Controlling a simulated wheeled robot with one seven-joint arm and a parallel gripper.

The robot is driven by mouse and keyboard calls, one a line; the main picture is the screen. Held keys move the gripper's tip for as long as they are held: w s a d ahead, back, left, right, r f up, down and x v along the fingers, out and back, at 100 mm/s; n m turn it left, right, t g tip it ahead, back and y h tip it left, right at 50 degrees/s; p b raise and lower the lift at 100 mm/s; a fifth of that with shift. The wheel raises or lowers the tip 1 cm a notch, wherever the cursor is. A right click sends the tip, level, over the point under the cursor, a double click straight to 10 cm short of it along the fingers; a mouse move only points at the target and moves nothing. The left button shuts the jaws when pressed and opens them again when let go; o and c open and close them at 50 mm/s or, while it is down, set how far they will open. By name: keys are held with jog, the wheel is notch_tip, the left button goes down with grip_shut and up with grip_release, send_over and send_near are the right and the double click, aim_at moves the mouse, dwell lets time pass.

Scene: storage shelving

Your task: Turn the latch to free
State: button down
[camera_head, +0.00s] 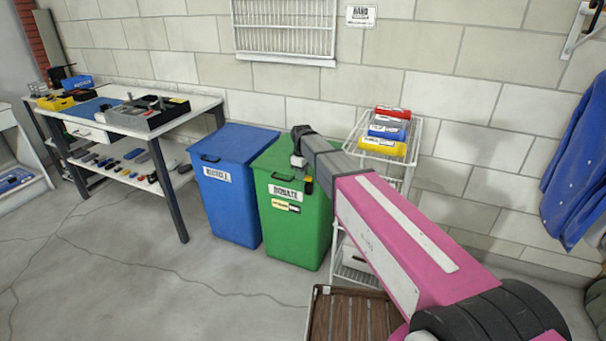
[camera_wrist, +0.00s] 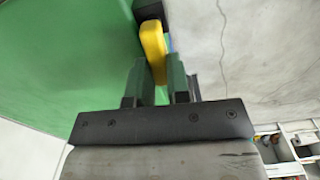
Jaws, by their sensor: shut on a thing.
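The latch has a yellow handle (camera_wrist: 153,45) on a dark mount, seen in the wrist view at the edge of the green bin (camera_wrist: 60,50). My gripper (camera_wrist: 156,75) has its dark fingers shut on the lower end of this handle, one on each side. The handle looks close to upright in that view, tilted slightly. In the head view my gripper (camera_head: 302,170) is at the upper front of the green bin (camera_head: 315,235), by its right front edge. There the latch is small and mostly hidden, so its exact angle cannot be told.
A blue bin (camera_head: 232,200) stands close to the left of the green one. A white wire rack (camera_head: 411,165) with red, blue and yellow items stands right behind my arm. A workbench (camera_head: 130,122) is at left. A brown slatted crate (camera_head: 317,300) is low in front.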

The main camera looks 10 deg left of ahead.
jog(key=shift+s+n, duration=0.15)
jog(key=shift+n, duration=0.45)
jog(key=c, duration=1.1)
grip_release()
notch_tip(320, 180, up, 11)
jog(key=shift+f, duration=0.1)
